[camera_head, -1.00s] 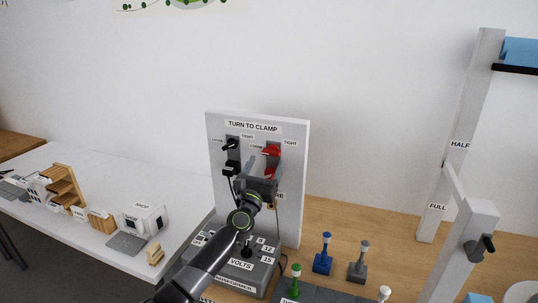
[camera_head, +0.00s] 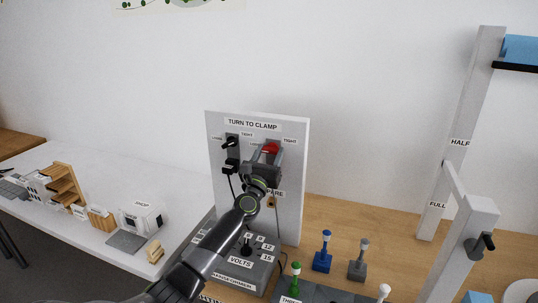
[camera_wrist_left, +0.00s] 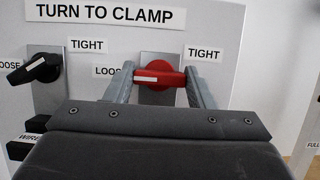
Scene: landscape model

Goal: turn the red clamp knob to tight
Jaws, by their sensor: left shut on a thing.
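The red clamp knob (camera_head: 270,149) is on the upright white panel (camera_head: 293,190) headed TURN TO CLAMP. In the left wrist view the red knob (camera_wrist_left: 159,76) has a white mark on its left arm, which points left toward the partly covered LOOSE label (camera_wrist_left: 108,72). The TIGHT label (camera_wrist_left: 204,54) is at the upper right of it. My left gripper (camera_head: 271,153) is at the panel, shut on the red knob; in the left wrist view its fingers (camera_wrist_left: 160,84) stand on either side of the knob. My right gripper is not in view.
A black knob (camera_head: 230,143) sits left of the red one on the same panel. A grey box marked VOLTS (camera_head: 240,264) stands below the panel. Blue (camera_head: 323,252) and grey (camera_head: 359,260) pegs stand on the wooden table. A white post (camera_head: 455,250) is at the right.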

